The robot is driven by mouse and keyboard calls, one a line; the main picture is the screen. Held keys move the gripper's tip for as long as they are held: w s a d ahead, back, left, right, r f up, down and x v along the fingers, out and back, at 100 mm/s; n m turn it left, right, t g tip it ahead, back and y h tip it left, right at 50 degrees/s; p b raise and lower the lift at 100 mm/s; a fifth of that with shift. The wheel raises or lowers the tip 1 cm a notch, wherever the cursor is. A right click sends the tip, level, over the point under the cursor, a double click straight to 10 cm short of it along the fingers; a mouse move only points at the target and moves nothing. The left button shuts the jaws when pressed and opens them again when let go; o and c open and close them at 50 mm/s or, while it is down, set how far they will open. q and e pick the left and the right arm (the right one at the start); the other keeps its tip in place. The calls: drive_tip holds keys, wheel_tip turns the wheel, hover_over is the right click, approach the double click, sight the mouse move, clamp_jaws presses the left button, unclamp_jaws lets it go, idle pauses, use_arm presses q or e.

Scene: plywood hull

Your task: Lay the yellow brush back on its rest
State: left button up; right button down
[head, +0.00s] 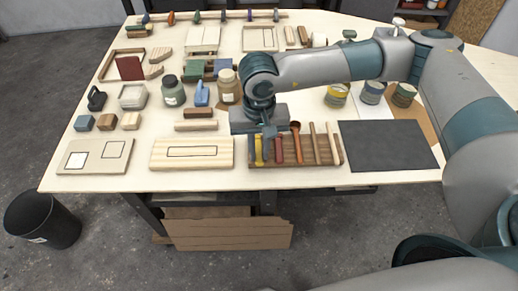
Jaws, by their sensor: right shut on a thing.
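The yellow brush (259,150) is upright in the picture at the left end of a brown wooden rest (309,161). Its lower part shows below my right gripper (266,139), which comes down from above and is shut on it. The gripper body hides the brush's upper end. I cannot tell whether the brush touches the rest or is just above it. Other brushes with red, dark and pale wooden handles lie side by side on the rest, to the right of the yellow one. My left gripper is not in view.
A dark grey mat (388,146) lies right of the rest, and a pale board with a marked rectangle (191,153) lies left. Jars (228,86), paint tins (372,92) and wooden blocks (200,113) stand behind. The table's front edge is close below the rest.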

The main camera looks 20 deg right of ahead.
drive_tip(key=c, duration=1.6)
unclamp_jaws()
